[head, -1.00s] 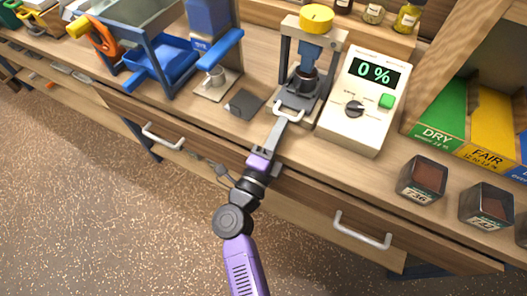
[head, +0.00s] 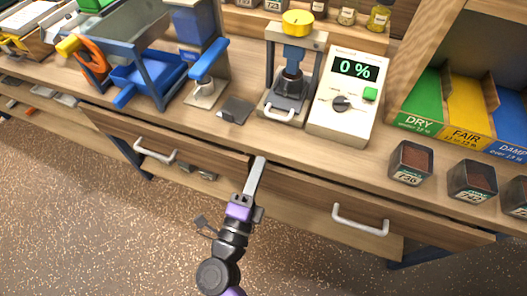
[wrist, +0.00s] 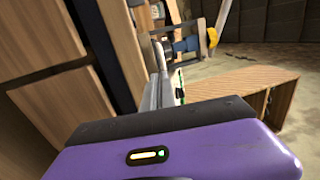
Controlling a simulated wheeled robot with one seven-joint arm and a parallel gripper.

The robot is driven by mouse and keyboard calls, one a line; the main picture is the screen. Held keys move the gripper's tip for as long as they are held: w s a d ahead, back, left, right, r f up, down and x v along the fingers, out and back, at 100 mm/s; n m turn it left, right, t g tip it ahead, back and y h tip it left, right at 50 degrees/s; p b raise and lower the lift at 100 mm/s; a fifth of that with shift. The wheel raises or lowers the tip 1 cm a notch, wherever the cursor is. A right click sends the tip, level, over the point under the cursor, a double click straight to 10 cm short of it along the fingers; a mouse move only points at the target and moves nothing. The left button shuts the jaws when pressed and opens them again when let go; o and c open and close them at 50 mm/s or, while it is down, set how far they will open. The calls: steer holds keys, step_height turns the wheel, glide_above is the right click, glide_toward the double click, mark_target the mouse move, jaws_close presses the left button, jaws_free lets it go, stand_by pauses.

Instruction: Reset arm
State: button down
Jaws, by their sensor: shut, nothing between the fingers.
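My purple and black arm reaches up from the bottom middle of the head view. My gripper (head: 258,162) is shut and empty. Its long grey fingers are together, in front of the bench's front edge between the two drawer handles, apart from the press. In the wrist view the purple gripper body (wrist: 175,150) fills the bottom, with the grey fingers (wrist: 160,88) pointing away from it.
On the bench (head: 190,122) stand a press with a yellow knob (head: 298,24), a white meter (head: 345,100) reading 0 %, a blue-handled device (head: 208,60), and sample tins (head: 410,162). Drawer handles (head: 155,152) and (head: 360,219) stick out in front. Open floor (head: 90,220) lies at lower left.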

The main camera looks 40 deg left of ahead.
steer(key=v, duration=0.3)
